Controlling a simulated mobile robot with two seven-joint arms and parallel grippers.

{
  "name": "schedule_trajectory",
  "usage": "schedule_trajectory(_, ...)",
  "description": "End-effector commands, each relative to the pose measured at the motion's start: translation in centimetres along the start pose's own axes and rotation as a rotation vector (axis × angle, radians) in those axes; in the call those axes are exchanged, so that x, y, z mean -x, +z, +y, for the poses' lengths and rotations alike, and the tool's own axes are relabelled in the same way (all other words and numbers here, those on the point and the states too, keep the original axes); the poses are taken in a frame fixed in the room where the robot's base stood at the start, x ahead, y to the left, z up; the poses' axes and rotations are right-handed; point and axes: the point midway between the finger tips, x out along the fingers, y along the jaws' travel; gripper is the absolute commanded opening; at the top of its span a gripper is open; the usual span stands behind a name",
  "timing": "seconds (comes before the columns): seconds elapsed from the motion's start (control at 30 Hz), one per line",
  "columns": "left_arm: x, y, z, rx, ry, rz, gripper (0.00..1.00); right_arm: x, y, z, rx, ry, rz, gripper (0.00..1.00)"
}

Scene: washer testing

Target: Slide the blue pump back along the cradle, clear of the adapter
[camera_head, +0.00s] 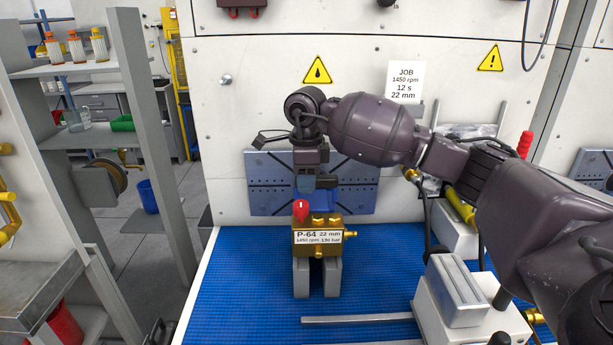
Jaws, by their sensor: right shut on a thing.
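The blue pump (305,186) shows as a small blue body behind a brass block (318,224) that carries a red knob (301,208) and a P-64 label. The brass block rests on two grey cradle blocks (301,278) on the blue mat. My right gripper (307,178) points down from above, shut on the blue pump. The adapter cannot be made out; the brass block, pump and gripper cover the area in front of the dark slotted plate (268,185). My left gripper is not in view.
A grey bar (357,319) lies on the blue mat (240,290). A white box with a grey block on top (455,290) stands to the right, under my right arm. The mat left of the cradle is clear. A job card (404,82) hangs on the wall panel.

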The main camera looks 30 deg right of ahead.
Motion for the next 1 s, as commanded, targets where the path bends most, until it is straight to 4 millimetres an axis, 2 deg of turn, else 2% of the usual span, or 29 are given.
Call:
schedule_trajectory(0.4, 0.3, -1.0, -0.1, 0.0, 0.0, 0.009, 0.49, 0.0, 0.0, 1.4, 0.002, 0.003, 0.0, 0.0)
schedule_trajectory(0.77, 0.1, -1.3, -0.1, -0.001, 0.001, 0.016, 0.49, -0.1, 0.0, 1.6, 0.002, 0.005, 0.0, 0.0)
schedule_trajectory(0.8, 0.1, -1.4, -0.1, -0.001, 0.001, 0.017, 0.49, -0.1, 0.0, 1.6, 0.002, 0.005, 0.0, 0.3)
schedule_trajectory(0.97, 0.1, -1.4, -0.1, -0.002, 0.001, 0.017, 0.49, -0.1, 0.0, 1.6, 0.001, 0.003, 0.0, 0.54)
schedule_trajectory(1.0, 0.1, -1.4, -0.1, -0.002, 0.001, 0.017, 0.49, -0.1, 0.0, 1.6, 0.001, 0.003, 0.0, 0.55)
